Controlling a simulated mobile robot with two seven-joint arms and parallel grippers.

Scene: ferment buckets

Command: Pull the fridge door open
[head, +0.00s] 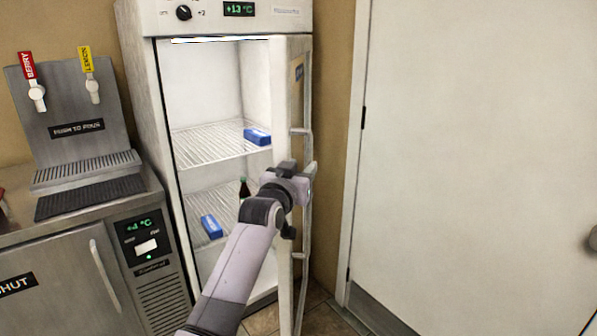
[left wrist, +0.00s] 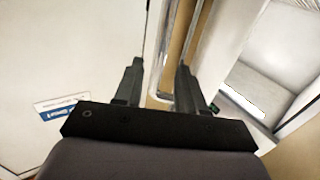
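The white fridge (head: 228,14) stands upright in the middle of the head view. Its door (head: 284,85) is swung wide open to the right, and the lit shelves inside show. The long metal door handle (head: 306,225) runs down the door's right side in the head view. My left gripper (head: 308,183) is at the handle, about halfway up. In the left wrist view its two fingers (left wrist: 160,68) are spread apart, with the metal handle (left wrist: 162,96) showing in the gap between them. Whether they touch it cannot be told. My right gripper is not in view.
Blue boxes (head: 257,135) and a dark bottle (head: 244,188) stand on the wire shelves (head: 195,145). A tap dispenser (head: 75,120) on a steel counter (head: 50,218) is at left. A white room door (head: 480,150) is at right, with a narrow strip of floor (head: 325,322) before it.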

